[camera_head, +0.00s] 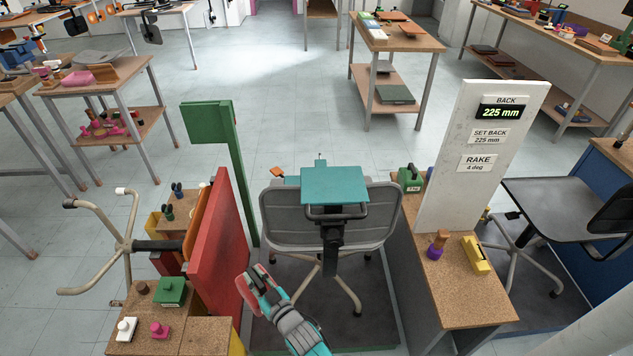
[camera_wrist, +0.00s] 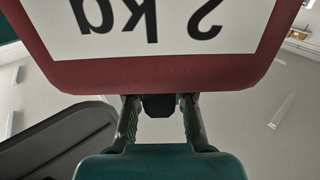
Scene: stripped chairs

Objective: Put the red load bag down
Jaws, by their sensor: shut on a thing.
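My gripper (camera_head: 268,292) is shut on the red load bag (camera_head: 254,288), low in the middle of the head view. The bag is beside the red upright panel and in front of the grey chair (camera_head: 285,222), held up clear of the chair. In the wrist view the bag (camera_wrist: 150,84) fills the top, with a white label reading "2 kg" upside down. My fingers (camera_wrist: 160,112) meet its lower edge there. The underside of the bag is hidden in the head view.
A teal plate (camera_head: 335,186) sits at the chair's top. A red panel (camera_head: 219,250) and green post (camera_head: 236,170) stand left, a white gauge board (camera_head: 470,200) right. Cork-topped benches (camera_head: 455,295) with small items flank the dark floor mat (camera_head: 385,320).

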